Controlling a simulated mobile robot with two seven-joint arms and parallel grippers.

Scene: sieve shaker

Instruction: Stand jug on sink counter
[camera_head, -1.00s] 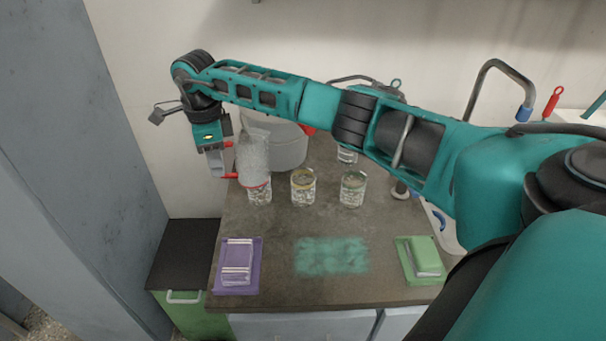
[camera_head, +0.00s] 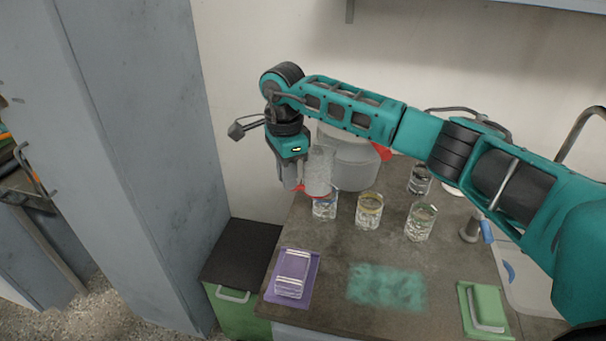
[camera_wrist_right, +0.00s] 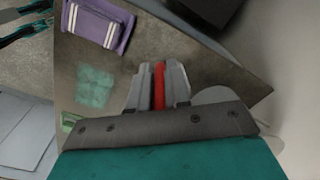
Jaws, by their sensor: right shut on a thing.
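My right gripper (camera_wrist_right: 158,88) is shut on a red strip, which looks like the handle of the jug. In the head view the translucent, frosted-looking jug (camera_head: 319,170) is beside the gripper (camera_head: 299,188), above and behind the leftmost glass (camera_head: 325,207). It looks close to upright; I cannot tell whether its base touches anything. The grey-brown sink counter (camera_head: 335,245) lies below. My left gripper is not in view.
More glasses stand to the right, including a middle one (camera_head: 369,212) and a right one (camera_head: 420,222). A large pale bucket (camera_head: 352,165) stands behind. A purple tray (camera_head: 273,291), a teal patch (camera_head: 387,288) and a green tray (camera_head: 470,315) lie in front.

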